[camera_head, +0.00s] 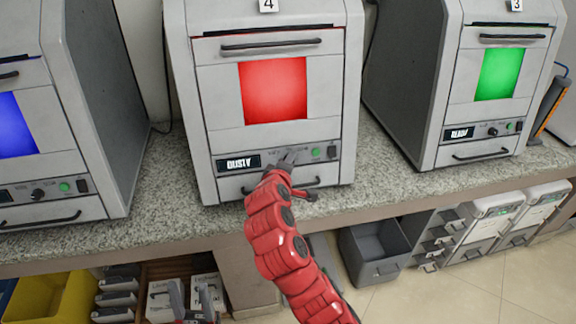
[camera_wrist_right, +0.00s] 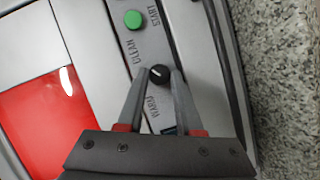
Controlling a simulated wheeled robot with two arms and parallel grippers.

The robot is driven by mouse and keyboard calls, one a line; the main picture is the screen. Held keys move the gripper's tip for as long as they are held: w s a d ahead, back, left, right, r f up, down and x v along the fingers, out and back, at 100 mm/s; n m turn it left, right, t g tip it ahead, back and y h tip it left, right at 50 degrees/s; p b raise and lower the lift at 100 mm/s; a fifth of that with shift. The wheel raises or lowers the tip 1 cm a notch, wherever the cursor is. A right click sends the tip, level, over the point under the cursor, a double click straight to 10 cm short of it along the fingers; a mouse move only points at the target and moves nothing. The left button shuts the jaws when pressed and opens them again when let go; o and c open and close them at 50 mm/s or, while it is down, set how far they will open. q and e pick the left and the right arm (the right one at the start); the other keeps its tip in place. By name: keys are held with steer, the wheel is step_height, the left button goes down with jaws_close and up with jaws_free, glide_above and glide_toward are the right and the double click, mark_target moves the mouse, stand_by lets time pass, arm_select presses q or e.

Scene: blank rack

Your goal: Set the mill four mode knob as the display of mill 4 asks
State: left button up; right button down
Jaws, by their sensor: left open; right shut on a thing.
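Mill 4 (camera_head: 180,100) stands on the counter with a red lit window. Its display (camera_head: 239,163) has small white letters that look like "DUSTA", hard to read for certain. My right gripper (camera_head: 287,156) is at the panel right of the display and covers the knob in the head view. In the right wrist view the black mode knob (camera_wrist_right: 159,75) sits between the fingertips of my right gripper (camera_wrist_right: 160,80), shut on it. Its white mark points to the upper left; the labels beside it look like "ULLAN" and "WARU".
A green START button (camera_wrist_right: 133,19) is near the knob. A handle bar (camera_head: 280,189) runs below the panel. Mill 3 (camera_head: 425,75), with a green window, stands right; a blue-windowed machine (camera_head: 88,110) stands left. A grey bin (camera_head: 375,250) and yellow crate (camera_head: 60,298) are below the counter.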

steer(key=shift+m, duration=0.5)
steer(key=shift+d+g, duration=0.1)
steer(key=shift+g, duration=0.2)
steer(key=c, duration=0.6)
jaws_free()
steer(key=shift+y, duration=0.3)
steer(key=p+v, duration=0.3)
steer(key=v, duration=1.4)
steer(key=shift+s+p, duration=0.2)
steer(key=shift+p, duration=0.1)
